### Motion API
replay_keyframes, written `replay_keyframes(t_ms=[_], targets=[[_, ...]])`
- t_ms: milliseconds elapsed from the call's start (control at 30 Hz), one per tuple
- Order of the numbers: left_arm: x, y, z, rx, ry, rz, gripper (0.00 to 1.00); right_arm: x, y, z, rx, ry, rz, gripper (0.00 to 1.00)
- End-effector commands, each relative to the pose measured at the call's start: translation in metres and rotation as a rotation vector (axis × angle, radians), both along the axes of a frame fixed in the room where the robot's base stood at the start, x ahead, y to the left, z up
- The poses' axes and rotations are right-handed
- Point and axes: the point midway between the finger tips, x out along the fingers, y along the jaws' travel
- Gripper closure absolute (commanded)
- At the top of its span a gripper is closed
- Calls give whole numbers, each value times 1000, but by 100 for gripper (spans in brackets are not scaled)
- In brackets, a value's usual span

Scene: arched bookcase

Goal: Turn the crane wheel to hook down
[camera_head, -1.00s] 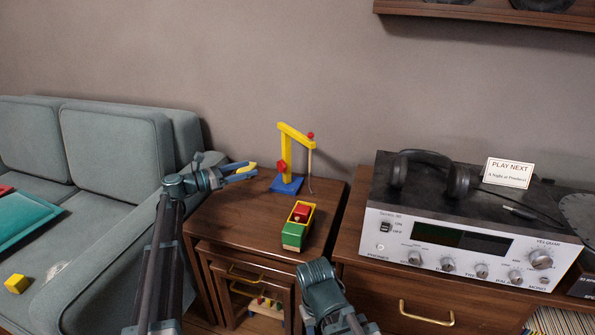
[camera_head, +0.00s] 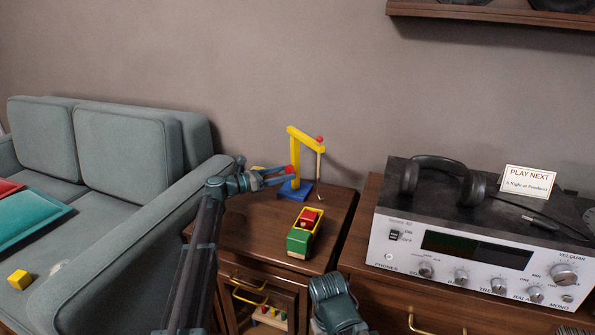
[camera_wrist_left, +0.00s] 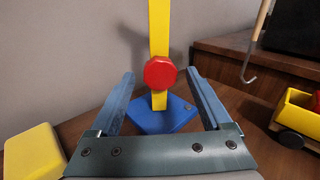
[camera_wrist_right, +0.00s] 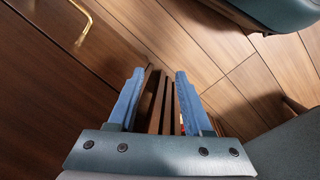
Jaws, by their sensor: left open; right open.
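The toy crane has a yellow post and arm (camera_head: 306,137) on a blue base (camera_head: 295,190). Its red wheel (camera_wrist_left: 160,72) is on the post's near side. The grey hook (camera_wrist_left: 249,72) hangs from the arm at the right, also seen in the head view (camera_head: 319,180), its tip close to the table top. My left gripper (camera_wrist_left: 158,85) is open, its fingers on either side of the wheel in its wrist view, with gaps showing; contact is not visible. In the head view the left gripper (camera_head: 280,176) is at the crane's left. My right gripper (camera_wrist_right: 154,72) is open and empty, low over the floor side.
A green, yellow and red toy truck (camera_head: 304,232) stands on the small wooden table (camera_head: 250,220) before the crane. A yellow block (camera_wrist_left: 34,153) lies left of the left gripper. The amplifier (camera_head: 470,245) with headphones stands right; a sofa (camera_head: 125,150) is left.

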Motion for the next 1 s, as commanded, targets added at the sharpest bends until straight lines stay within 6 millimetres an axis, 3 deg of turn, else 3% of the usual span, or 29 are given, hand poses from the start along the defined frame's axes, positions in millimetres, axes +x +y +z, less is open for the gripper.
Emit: replay_keyframes(t_ms=[100,300,767,1000], targets=[[12,-20,0,0,0,-2,18,0,0,0,0,0,0,50],[23,-40,0,0,0,0,18,0,0,0,0,0,0,50],[27,-49,0,0,0,1,18,0,0,0,0,0,0,50],[27,-49,0,0,0,1,59,0,0,0,0,0,0,50]])
